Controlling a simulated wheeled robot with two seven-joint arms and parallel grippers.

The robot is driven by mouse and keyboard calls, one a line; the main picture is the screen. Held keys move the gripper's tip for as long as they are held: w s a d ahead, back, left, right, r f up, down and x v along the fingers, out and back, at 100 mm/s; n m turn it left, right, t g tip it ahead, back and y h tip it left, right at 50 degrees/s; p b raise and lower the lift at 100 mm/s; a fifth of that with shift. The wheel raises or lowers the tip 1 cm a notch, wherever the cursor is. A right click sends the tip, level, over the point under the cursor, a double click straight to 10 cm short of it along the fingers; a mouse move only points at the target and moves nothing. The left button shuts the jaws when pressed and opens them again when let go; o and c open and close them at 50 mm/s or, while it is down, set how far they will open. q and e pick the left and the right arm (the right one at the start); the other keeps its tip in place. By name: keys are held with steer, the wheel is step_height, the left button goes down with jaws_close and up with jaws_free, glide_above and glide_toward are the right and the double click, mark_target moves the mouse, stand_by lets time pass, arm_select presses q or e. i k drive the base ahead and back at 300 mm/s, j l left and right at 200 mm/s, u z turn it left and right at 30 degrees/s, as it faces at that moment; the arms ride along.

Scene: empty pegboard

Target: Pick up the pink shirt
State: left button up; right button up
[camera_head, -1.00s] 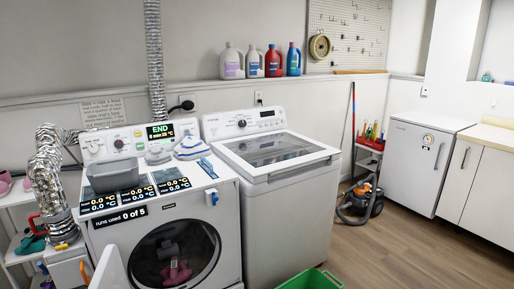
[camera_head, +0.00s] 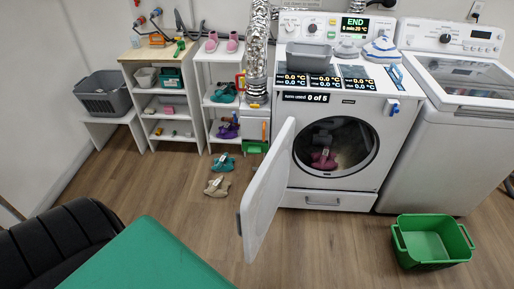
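A pink item (camera_head: 323,160), which may be the pink shirt, lies inside the drum of the white front-loading machine (camera_head: 340,112). Only part of it shows through the round opening, and its full shape cannot be told. The machine's white door (camera_head: 267,192) is swung open towards the left and front. Neither of my grippers is in view.
A green basket (camera_head: 432,243) stands on the floor at the right. A green surface (camera_head: 150,258) and a black ribbed object (camera_head: 55,245) fill the lower left. Shoes (camera_head: 218,187) lie before the shelves (camera_head: 207,100). A grey basket (camera_head: 103,92) stands at left.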

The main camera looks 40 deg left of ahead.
mark_target(324, 160)
steer(key=k+j, duration=0.15)
steer(key=j, duration=0.2)
steer(key=k+j, duration=0.15)
steer(key=j, duration=0.2)
steer(key=k+j, duration=0.35)
steer(key=j, duration=0.3)
steer(key=k+j, duration=0.15)
steer(key=j, duration=0.2)
steer(key=k+j, duration=0.15)
steer(key=j, duration=0.2)
steer(key=i+l+z, duration=0.45)
steer(key=i+z, duration=0.3)
steer(key=i+l+z, duration=0.25)
steer(key=i+z, duration=0.55)
steer(key=i, duration=0.15)
steer(key=i+j+u, duration=0.1)
steer(key=i+u, duration=0.55)
steer(key=u, duration=0.25)
steer(key=i+l+u, duration=0.15)
steer(key=i+u, duration=0.15)
steer(key=u, duration=0.15)
